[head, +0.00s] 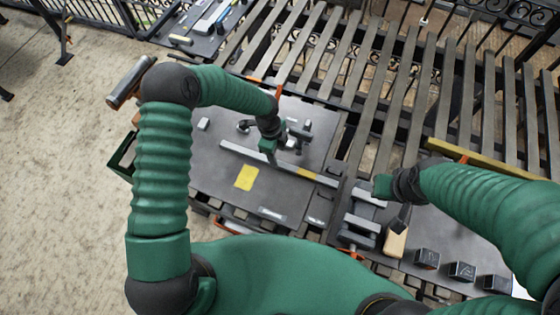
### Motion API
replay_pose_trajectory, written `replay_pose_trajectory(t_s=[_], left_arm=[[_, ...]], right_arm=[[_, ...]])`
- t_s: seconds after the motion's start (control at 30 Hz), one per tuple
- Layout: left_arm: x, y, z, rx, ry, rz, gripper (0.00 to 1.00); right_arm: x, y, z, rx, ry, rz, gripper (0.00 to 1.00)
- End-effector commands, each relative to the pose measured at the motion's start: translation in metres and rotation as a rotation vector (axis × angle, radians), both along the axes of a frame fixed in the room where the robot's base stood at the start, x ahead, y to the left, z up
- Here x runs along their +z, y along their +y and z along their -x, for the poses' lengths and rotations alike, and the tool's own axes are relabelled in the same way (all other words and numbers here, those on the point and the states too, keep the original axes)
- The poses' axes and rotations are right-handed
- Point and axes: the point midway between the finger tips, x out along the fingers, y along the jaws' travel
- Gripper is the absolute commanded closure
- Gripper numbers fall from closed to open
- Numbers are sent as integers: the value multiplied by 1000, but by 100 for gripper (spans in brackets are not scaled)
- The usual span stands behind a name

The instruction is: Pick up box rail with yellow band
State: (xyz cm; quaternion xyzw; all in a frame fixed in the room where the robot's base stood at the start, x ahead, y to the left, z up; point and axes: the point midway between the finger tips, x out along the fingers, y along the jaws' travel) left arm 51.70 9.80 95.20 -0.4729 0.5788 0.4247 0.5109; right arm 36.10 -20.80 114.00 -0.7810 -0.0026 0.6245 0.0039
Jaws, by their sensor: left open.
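The box rail (322,178) is a long, thin grey bar with a yellow band near its right end. It lies slantwise across the dark grey work table (222,182). My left gripper (269,157) is open and points down at the middle part of the rail, left of the yellow band. It hides a short stretch of the rail, and I cannot tell whether the fingers touch it. My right gripper (382,186) is at the right, above a second table part, and its jaws are too small to read.
A yellow card (246,177) lies in front of the rail. A grey clamp-like tool (360,222), a wooden-handled brush (397,236) and several dark blocks (462,271) are at the right. A slatted metal gate (372,88) lies behind the table.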

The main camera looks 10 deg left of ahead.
Motion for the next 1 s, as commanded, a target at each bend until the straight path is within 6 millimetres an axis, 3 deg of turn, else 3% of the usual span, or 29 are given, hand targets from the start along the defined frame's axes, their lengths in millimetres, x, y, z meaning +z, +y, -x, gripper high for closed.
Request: replay_pose_trajectory(t_s=[0.17, 0.3, 0.53, 0.9, 1.0], left_arm=[[-24, -6, 4, -1, 3, -3, 52], [-45, -10, 3, 0, 1, -5, 52], [-49, -11, 0, 1, 0, -7, 52], [-49, -8, 1, 0, -2, -2, 100], [-48, -9, 1, 1, -2, -4, 100]], right_arm=[[21, 0, 0, 1, -1, 0, 100], [24, 0, 0, 1, 0, 0, 100], [22, 0, 0, 1, 0, 0, 100], [22, 0, 0, 1, 0, 0, 100], [22, 0, 0, 1, 0, 0, 100]])
